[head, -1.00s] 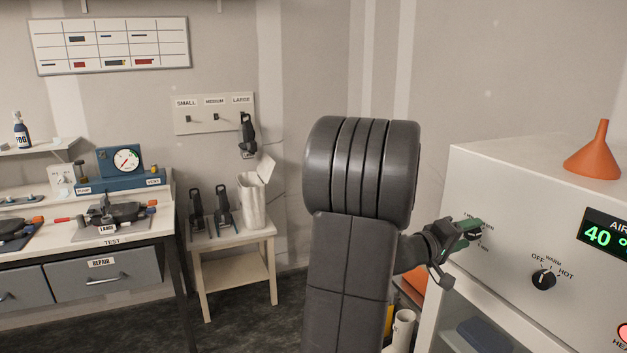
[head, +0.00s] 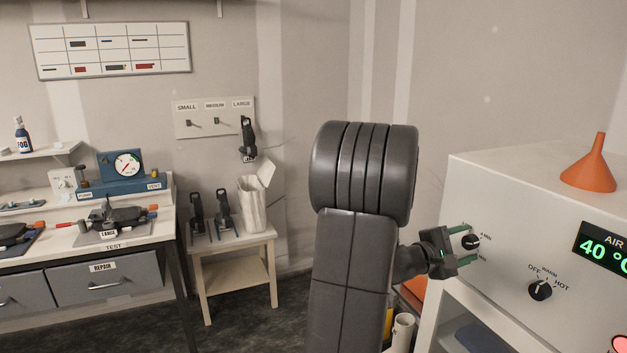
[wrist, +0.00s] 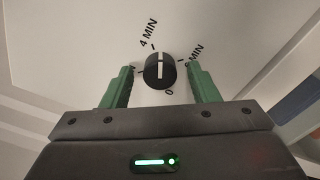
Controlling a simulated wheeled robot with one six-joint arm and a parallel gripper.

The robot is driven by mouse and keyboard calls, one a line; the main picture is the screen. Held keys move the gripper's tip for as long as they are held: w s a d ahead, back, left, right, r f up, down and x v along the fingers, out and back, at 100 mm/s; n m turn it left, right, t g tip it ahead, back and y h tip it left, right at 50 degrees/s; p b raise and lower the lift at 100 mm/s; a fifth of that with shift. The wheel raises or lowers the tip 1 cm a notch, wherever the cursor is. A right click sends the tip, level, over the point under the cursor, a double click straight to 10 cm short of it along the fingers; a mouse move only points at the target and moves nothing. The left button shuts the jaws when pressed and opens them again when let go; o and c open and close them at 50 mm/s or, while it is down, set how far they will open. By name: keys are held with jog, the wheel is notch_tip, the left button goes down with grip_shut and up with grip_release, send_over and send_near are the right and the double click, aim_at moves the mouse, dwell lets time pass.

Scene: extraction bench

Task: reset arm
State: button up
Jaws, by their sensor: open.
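My gripper (head: 466,245) is at the front face of the white cabinet (head: 505,215), on the right of the head view. Its two green fingers are open, one on each side of a black timer knob (head: 471,242). In the wrist view the knob (wrist: 159,70) sits between and slightly beyond the open fingertips (wrist: 160,74), with a visible gap on both sides. The knob has a white pointer line, and labels such as "4 MIN" and "0" surround it.
The cabinet also carries an OFF/WARM/HOT knob (head: 540,289), a green "40" display (head: 603,249) and an orange funnel (head: 590,170) on top. A small table (head: 245,240) and a workbench (head: 60,237) stand to the left. Open floor lies between.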

jog(key=shift+m, duration=1.3)
